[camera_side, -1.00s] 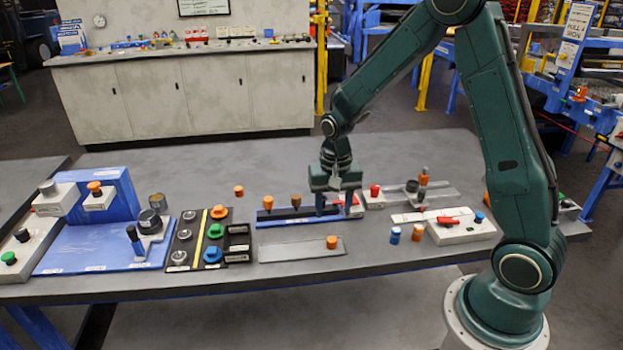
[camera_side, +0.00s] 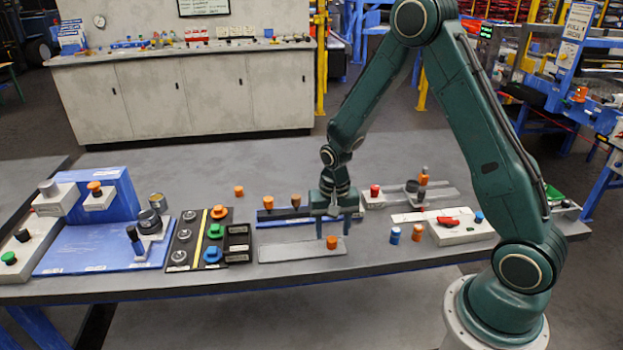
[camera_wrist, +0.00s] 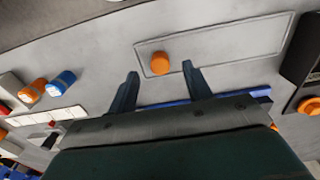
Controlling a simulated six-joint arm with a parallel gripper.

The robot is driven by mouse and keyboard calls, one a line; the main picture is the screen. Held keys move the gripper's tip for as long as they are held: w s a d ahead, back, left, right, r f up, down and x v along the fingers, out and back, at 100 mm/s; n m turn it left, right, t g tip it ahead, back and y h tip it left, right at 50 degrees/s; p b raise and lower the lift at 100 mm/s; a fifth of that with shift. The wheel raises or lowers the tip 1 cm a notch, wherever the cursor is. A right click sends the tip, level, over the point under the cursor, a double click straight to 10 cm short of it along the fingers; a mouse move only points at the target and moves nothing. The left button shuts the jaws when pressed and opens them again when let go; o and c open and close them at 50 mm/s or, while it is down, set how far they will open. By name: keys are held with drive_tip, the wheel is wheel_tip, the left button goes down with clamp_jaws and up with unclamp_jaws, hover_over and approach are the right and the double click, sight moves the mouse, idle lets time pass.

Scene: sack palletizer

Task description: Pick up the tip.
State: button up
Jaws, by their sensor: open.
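A short orange cylinder (camera_side: 332,242), which I take to be the tip, stands on a flat grey plate (camera_side: 285,252) near its right end. It also shows in the wrist view (camera_wrist: 160,63) as a round orange top. My gripper (camera_side: 333,230) is open and empty, with its fingers pointing down, close behind and above the cylinder. In the wrist view my two fingertips (camera_wrist: 160,71) are spread, and the cylinder appears between and just beyond their ends. I cannot tell how much height is left between fingertips and plate.
A blue rack (camera_side: 280,224) with orange-topped pieces stands right behind my gripper. A black panel (camera_side: 213,237) with knobs lies to the left. The plate's left part is bare.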

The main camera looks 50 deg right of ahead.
sight(332, 243)
drive_tip(key=shift+f, duration=1.5)
drive_tip(key=c, duration=1)
